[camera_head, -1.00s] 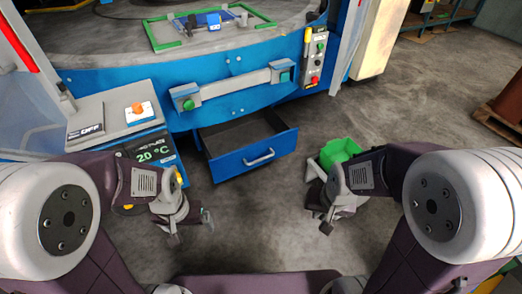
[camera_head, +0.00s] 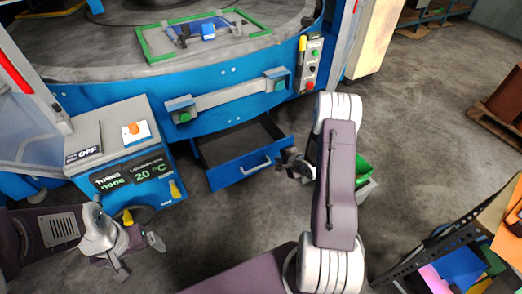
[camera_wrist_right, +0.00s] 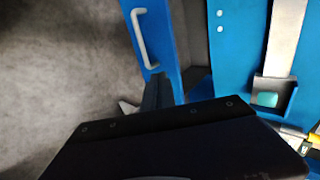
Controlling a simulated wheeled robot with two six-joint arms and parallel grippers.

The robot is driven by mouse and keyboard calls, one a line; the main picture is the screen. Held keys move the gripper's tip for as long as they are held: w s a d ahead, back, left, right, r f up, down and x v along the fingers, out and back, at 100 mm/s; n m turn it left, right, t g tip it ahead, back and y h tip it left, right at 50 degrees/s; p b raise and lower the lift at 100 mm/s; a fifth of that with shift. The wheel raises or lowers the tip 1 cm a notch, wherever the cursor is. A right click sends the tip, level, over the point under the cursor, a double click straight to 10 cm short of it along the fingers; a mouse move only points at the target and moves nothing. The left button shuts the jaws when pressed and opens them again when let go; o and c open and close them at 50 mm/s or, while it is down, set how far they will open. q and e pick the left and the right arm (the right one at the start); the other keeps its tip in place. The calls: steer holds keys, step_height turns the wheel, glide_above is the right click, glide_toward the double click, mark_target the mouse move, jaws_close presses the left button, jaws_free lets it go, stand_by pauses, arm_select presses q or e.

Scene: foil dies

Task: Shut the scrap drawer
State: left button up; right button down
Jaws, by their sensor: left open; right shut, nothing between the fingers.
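The scrap drawer (camera_head: 226,178) stands pulled out of the blue machine base, with its dark inside showing and a pale handle (camera_head: 256,166) on its blue front. My right gripper (camera_head: 283,158) is shut and empty, close to the right end of the drawer front. In the right wrist view the drawer front (camera_wrist_right: 158,50) and its handle (camera_wrist_right: 144,38) lie just beyond the dark fingers (camera_wrist_right: 157,88). I cannot tell whether the fingers touch the drawer. My left gripper (camera_head: 138,255) is open and empty, low at the left, apart from the drawer.
A control box (camera_head: 130,145) with a display stands left of the drawer. A green bin (camera_head: 362,170) is partly hidden behind my right arm. A shelf with coloured sheets (camera_head: 460,265) is at the lower right. Floor in front of the drawer is clear.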

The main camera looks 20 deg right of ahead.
mark_target(262, 151)
steer(key=b+x, duration=0.1)
steer(key=x, duration=0.3)
steer(key=r+b+x, duration=0.1)
steer(key=x, duration=0.3)
steer(key=w+b+x, duration=0.1)
steer(key=x, duration=0.3)
steer(key=shift+w+r, duration=0.1)
steer(key=shift+r, duration=0.05)
steer(key=shift+w+a, duration=0.1)
steer(key=shift+w, duration=0.55)
arm_select(q)
step_height(262, 151, down, 4)
steer(key=shift+w+r, duration=0.1)
steer(key=shift+r, duration=0.15)
steer(key=shift+r, duration=0.1)
arm_select(e)
steer(key=shift+r, duration=0.15)
